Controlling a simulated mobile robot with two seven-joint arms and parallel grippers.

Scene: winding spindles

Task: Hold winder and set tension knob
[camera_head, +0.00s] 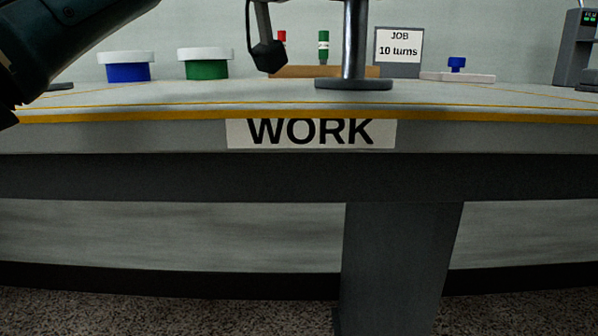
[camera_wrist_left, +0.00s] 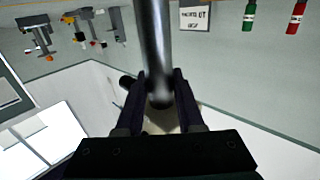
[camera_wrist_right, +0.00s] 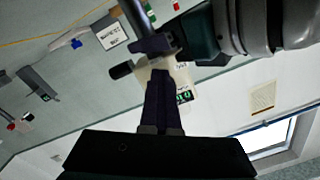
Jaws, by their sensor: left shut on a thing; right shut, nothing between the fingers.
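My left gripper (camera_wrist_left: 161,80) is shut around the winder's grey metal post (camera_wrist_left: 155,35). In the head view the post (camera_head: 354,40) stands on a round dark base, its top cut off, beside a hanging crank with a black grip (camera_head: 267,55). In the right wrist view, the winder's beige body (camera_wrist_right: 155,76) shows a small green display (camera_wrist_right: 184,96) and a black cylinder (camera_wrist_right: 121,70) at its side; I cannot tell whether that is the tension knob. My right gripper (camera_wrist_right: 160,76) is shut and empty, overlapping the body in view; contact is unclear.
A blue tub (camera_head: 128,72) and a green tub (camera_head: 206,70) stand at the left of the table. A green spool (camera_head: 323,45), a job card (camera_head: 399,45), a blue piece on a white base (camera_head: 457,64) and a grey device (camera_head: 573,45) stand behind or to the right.

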